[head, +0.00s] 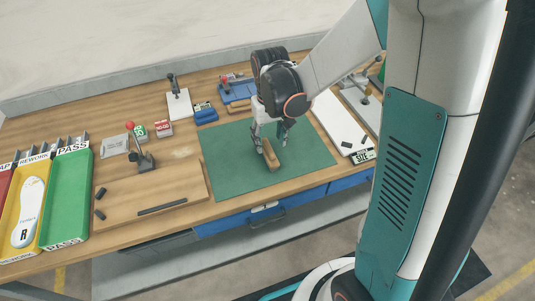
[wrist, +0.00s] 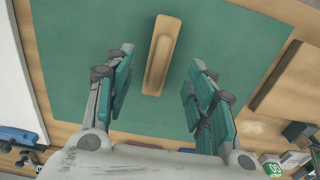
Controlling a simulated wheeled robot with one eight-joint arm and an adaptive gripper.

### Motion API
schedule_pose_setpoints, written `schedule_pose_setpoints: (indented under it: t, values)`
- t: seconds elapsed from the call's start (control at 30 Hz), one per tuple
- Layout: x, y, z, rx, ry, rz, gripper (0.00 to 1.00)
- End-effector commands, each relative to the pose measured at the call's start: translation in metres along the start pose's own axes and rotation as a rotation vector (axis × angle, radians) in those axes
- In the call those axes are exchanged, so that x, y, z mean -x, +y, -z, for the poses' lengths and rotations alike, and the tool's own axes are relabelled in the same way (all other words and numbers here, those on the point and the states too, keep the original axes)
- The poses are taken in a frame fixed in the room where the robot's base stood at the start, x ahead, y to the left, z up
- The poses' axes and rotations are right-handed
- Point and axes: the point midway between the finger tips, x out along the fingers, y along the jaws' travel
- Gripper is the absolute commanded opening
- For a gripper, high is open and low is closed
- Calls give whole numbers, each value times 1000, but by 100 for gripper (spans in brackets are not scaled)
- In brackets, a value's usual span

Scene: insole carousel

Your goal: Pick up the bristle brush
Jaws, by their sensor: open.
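The bristle brush (head: 271,156), with a tan wooden body, lies on the green mat (head: 222,172) in the head view. In the wrist view the brush (wrist: 157,72) is upper centre, its long side running up and down the picture; its bristles are not visible. My gripper (head: 270,142) is over the mat at the brush, fingers pointing down. In the wrist view my gripper (wrist: 161,62) is open, with one finger on each side of the brush and a gap on both sides. Nothing is held. The exact height above the mat is hard to tell.
On the left are green (head: 70,200) and yellow (head: 12,222) sorting trays; an insole lies in the yellow one. A wooden board (head: 150,195) with a lever fixture is left of the mat. A white board (head: 335,122) lies to its right. The mat around the brush is clear.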

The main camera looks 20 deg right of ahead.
Motion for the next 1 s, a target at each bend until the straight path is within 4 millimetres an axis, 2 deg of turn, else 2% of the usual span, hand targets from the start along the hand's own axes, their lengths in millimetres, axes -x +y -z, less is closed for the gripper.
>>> schedule_pose_setpoints:
  t: [0.03,0.1,0.37,0.7,0.93,0.97,1.0]
  values:
    - [-10,0,0,0,0,0,50]
    - [-16,0,0,0,0,0,50]
    - [-29,0,2,0,0,0,50]
    - [-73,-1,8,0,1,0,50]
    - [-74,-1,7,0,0,0,50]
    - [-74,-1,7,0,0,0,45]
    - [-74,-1,7,0,0,0,36]
